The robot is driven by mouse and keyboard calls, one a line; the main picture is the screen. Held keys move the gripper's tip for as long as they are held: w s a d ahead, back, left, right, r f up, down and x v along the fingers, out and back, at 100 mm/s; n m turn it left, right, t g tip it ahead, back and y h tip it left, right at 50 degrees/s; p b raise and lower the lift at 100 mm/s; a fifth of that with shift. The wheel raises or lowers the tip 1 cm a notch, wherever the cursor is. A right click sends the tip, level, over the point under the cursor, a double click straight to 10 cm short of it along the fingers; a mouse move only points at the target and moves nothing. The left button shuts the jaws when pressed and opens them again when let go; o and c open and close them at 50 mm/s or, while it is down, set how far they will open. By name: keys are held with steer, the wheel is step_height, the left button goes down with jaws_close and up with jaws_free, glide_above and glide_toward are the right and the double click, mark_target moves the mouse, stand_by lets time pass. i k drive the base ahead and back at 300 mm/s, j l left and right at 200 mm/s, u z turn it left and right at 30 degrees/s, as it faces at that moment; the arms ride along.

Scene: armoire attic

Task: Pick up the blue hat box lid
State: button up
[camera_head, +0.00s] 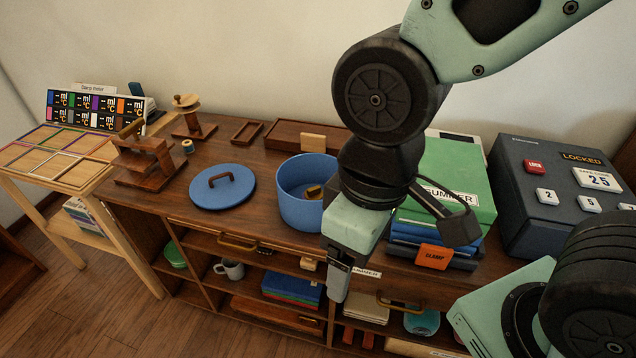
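The blue hat box lid (235,192) lies flat on the wooden dresser top, left of the blue hat box. It is a round disc with a brown arched handle (221,178) on top. The blue hat box (298,205) stands open and upright, with a small wooden piece (314,191) inside; my arm covers part of its right side. My gripper (392,262) hangs in front of the dresser's front edge, to the right of the box and well apart from the lid. Its two fingers are spread, with nothing visible between them.
A wooden stand (150,163) and a thread spool (187,147) lie left of the lid. Wooden trays (247,131) are behind it. A green box (455,170) and a dark lock box (545,180) stand right. Open shelves below hold a mug (230,269).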

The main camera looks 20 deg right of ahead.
mark_target(223, 186)
steer(key=i+j+u, duration=0.2)
steer(key=j+u, duration=0.15)
steer(key=i+j+u, duration=0.2)
steer(key=u, duration=0.15)
steer(key=i+j+u, duration=0.35)
steer(key=k+l, duration=0.05)
steer(key=k, duration=0.05)
